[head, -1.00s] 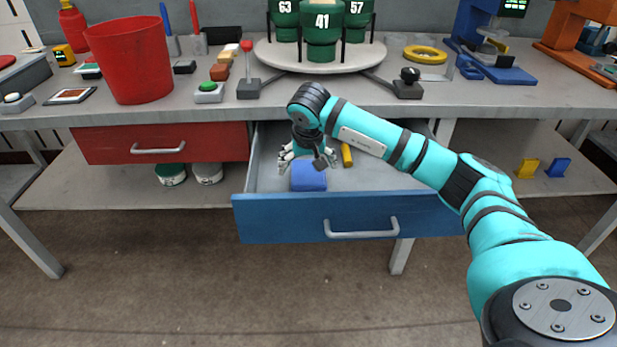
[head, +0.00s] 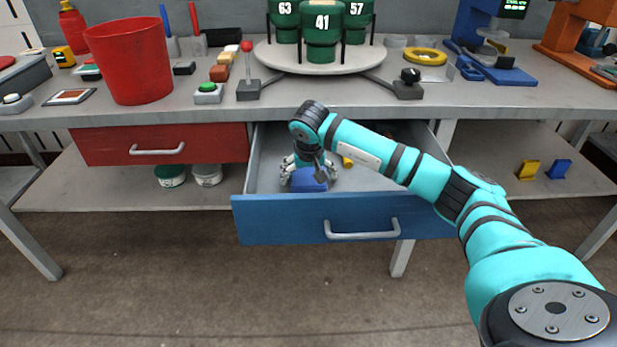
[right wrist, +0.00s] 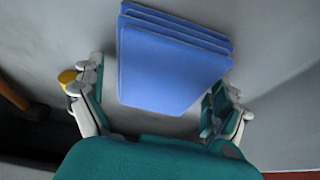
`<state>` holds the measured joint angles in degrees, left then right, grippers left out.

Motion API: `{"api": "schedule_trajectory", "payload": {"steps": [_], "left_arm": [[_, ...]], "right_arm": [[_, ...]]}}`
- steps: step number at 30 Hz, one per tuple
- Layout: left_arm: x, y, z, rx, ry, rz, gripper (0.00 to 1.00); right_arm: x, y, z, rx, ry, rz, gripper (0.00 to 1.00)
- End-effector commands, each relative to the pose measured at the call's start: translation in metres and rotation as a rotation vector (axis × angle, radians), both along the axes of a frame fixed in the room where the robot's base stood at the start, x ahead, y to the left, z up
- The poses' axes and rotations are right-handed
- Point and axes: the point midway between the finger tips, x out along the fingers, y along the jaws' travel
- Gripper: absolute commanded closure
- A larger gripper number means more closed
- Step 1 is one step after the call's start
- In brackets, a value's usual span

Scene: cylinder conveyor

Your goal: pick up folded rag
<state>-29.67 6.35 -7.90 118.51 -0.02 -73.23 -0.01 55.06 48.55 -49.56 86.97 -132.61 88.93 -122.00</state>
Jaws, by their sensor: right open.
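The folded rag (head: 309,182) is a blue, layered block lying in the open blue drawer (head: 290,222). In the right wrist view the rag (right wrist: 170,68) lies between and slightly beyond the fingers. My right gripper (head: 307,176) is pointed down over the rag in the head view, with a finger on either side. In the right wrist view my right gripper (right wrist: 160,105) is open, and a gap shows between the left finger and the rag. The right finger is close to the rag's edge; I cannot tell if it touches. My left gripper is not in view.
A yellow object (head: 347,161) lies in the drawer right of the gripper, partly hidden by my arm. The closed red drawer (head: 200,146) is at left. The tabletop above holds a red bucket (head: 130,62) and a turntable (head: 320,56).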

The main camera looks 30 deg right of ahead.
Motion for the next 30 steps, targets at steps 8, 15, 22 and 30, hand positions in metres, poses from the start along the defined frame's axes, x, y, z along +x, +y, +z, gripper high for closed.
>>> {"api": "schedule_trajectory", "payload": {"steps": [8,15,22,30], "left_arm": [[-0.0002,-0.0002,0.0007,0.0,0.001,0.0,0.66],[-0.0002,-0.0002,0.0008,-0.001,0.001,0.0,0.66],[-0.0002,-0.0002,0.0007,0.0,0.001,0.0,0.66],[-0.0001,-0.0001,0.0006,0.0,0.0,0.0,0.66]], "right_arm": [[0.0001,-0.0001,-0.0009,0.0,0.0,0.0,0.0],[0.0,-0.0002,-0.0011,-0.001,0.0,0.0,0.24],[-0.0006,-0.0006,-0.0021,-0.001,0.003,-0.001,0.45],[-0.0009,-0.0006,-0.0029,-0.002,0.004,-0.002,0.46]]}}
